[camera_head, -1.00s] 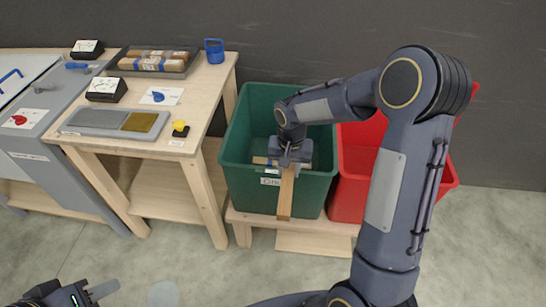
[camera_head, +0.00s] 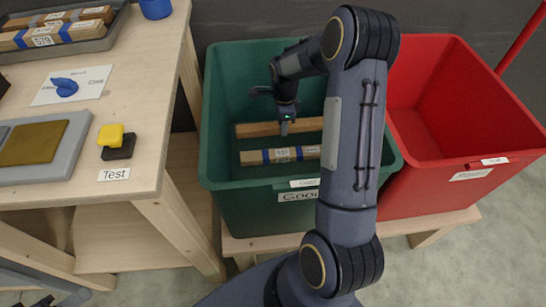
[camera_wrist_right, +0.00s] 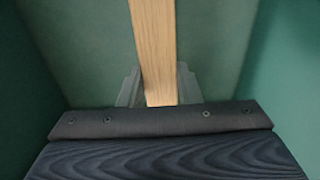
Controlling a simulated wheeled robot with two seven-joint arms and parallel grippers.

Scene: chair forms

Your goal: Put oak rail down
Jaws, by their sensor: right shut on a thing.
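The oak rail (camera_head: 306,124) is a plain light wooden bar lying level inside the green bin (camera_head: 232,55). My right gripper (camera_head: 284,130) reaches down into the bin and is shut on this rail. In the right wrist view the rail (camera_wrist_right: 156,50) runs away between the two fingers (camera_wrist_right: 160,95), with green bin walls around it. A second rail with blue bands and a label (camera_head: 282,155) lies in the bin, in front of the held one. I cannot tell whether the held rail touches the bin floor. My left gripper cannot be made out.
A red bin (camera_head: 430,90) stands to the right of the green one. On the left a wooden table (camera_head: 150,75) carries a tray of banded rails (camera_head: 60,35), a grey plate (camera_head: 60,150), a yellow-topped button (camera_head: 112,137) and a blue piece on a card (camera_head: 65,87).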

